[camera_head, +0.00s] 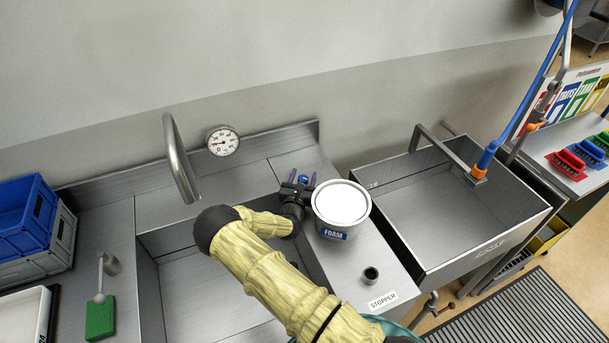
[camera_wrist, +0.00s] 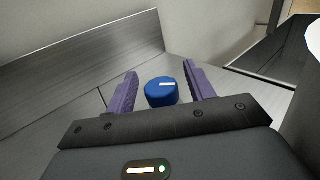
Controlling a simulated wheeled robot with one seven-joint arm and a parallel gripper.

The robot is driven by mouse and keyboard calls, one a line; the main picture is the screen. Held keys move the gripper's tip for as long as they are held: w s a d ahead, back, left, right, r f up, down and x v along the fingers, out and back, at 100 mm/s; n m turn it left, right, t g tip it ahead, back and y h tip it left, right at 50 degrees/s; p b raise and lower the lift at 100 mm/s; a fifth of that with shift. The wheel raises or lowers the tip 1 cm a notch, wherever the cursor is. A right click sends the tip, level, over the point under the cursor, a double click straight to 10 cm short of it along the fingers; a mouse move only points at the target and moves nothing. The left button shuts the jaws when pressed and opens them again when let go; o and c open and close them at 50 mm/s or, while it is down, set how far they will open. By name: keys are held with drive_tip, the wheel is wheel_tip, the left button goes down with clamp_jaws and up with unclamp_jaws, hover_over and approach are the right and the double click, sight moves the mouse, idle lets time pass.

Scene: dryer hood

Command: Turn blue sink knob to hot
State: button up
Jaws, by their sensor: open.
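The blue sink knob (camera_wrist: 161,92) stands on the metal sink deck in the wrist view, with a short white mark on its top. In the head view the knob (camera_head: 304,179) shows small, just beyond my gripper (camera_head: 302,177). In the wrist view my gripper (camera_wrist: 158,88) is open, with one purple finger on each side of the knob. A gap shows between the knob and each finger. Whether the fingertips reach down beside the knob or stay above it is hard to tell.
A white tub labelled FOAM (camera_head: 342,208) stands close to the right of my gripper. The faucet (camera_head: 180,158) rises at the left by a round gauge (camera_head: 223,141). A small stopper (camera_head: 371,275) sits on the deck. A second basin (camera_head: 455,205) lies at the right.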

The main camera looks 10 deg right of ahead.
drive_tip(key=b+v, duration=0.1)
drive_tip(key=v, duration=0.5)
drive_tip(key=shift+r, duration=0.15)
